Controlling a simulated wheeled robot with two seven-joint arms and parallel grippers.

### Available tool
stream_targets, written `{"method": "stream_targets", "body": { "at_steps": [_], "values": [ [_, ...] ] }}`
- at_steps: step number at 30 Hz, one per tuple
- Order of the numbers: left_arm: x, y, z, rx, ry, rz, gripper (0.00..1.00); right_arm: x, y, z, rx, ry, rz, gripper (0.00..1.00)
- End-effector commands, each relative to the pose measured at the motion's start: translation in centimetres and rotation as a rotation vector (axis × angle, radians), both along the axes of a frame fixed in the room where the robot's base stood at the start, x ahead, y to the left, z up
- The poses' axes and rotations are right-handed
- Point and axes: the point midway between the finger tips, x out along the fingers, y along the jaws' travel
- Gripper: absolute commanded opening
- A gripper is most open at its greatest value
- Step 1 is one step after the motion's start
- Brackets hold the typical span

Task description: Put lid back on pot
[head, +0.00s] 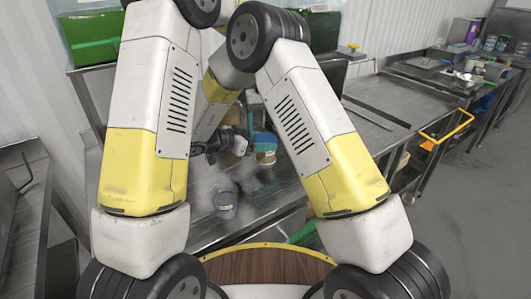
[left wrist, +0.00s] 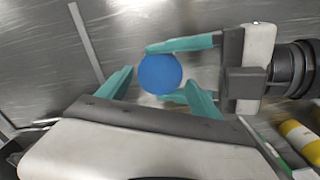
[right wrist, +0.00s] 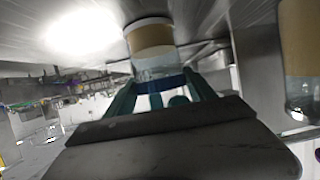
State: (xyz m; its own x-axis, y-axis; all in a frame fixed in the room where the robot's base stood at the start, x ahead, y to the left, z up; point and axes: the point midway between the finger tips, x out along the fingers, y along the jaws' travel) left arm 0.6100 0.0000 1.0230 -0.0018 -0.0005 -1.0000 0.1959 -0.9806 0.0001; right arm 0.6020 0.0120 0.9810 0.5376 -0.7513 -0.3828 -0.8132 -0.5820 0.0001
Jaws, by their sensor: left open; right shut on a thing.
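The lid is a blue disc (left wrist: 160,74), seen from above in the left wrist view. My right gripper (left wrist: 172,72) is shut on it, with teal fingers on two sides. In the right wrist view a blue edge (right wrist: 168,84) lies between the right fingers. A clear pot with tan contents (right wrist: 150,38) is right beside that edge; the tan part also shows in the head view (head: 266,158). I cannot tell whether the lid is seated on the pot. My left gripper (left wrist: 160,95) is open, its fingers apart near the lid, with no visible hold.
Another clear container with tan contents (right wrist: 300,50) is close at the right edge of the right wrist view. My arms hide much of the counter.

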Motion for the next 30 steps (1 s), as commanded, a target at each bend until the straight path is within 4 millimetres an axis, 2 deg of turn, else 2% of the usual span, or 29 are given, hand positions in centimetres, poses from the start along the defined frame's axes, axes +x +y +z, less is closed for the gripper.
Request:
{"method": "stream_targets", "body": {
  "at_steps": [6,15,17,24,27,29,30],
  "values": [
    [0.0,0.0,-1.8,0.000,0.000,-0.001,0.75,0.0,0.0,0.0,0.000,0.000,0.000,0.00],
    [0.0,0.0,-2.0,0.000,-0.001,-0.001,0.75,0.0,0.0,0.0,0.000,0.000,0.000,0.00],
    [0.0,0.0,-2.0,0.000,-0.001,-0.001,0.65,0.0,0.0,0.0,0.000,0.000,0.000,0.00],
    [0.0,0.0,-2.0,0.000,-0.001,-0.001,0.18,0.0,0.0,0.0,0.000,0.000,0.000,0.00],
    [0.0,0.0,-2.0,0.000,-0.001,-0.001,0.16,0.0,0.0,0.0,0.000,0.000,0.000,0.00],
    [0.0,0.0,-2.0,0.000,-0.001,-0.001,0.15,0.0,0.0,0.0,0.000,0.000,0.000,0.00],
    [0.0,0.0,-2.0,-0.001,-0.001,-0.001,0.68,0.0,0.0,0.0,0.000,0.000,0.000,0.00]
  ]
}}
